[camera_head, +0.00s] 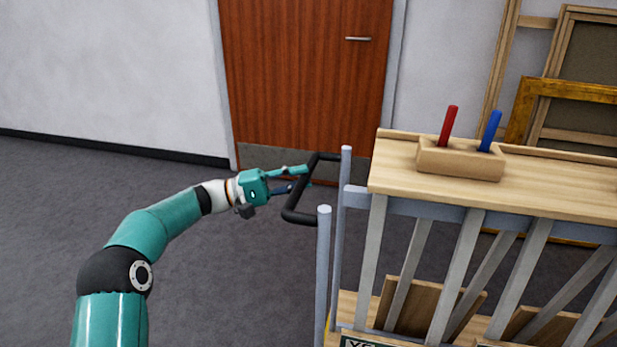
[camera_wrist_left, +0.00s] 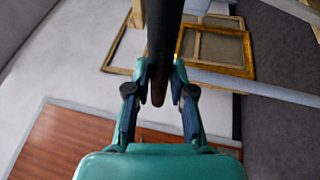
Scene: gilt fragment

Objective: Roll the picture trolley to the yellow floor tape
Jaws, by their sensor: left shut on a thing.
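The picture trolley (camera_head: 462,205) stands at the right in the head view, with a pale wooden top, grey slats and grey posts. Its black push handle (camera_head: 299,217) juts out to the left. My left gripper (camera_head: 303,178) is shut on the handle's outer bar. In the left wrist view the black bar (camera_wrist_left: 165,45) passes between the fingers (camera_wrist_left: 160,90). A thin yellow sliver shows by the trolley's foot at the bottom edge; I cannot tell whether it is floor tape. My right gripper is not in view.
A wooden block (camera_head: 459,163) with a red and a blue tool stands on the trolley's top. Behind are a brown door (camera_head: 300,70) and a white wall. Frames, one gilt (camera_head: 522,110), lean behind the trolley. Grey floor (camera_head: 60,220) at left is clear.

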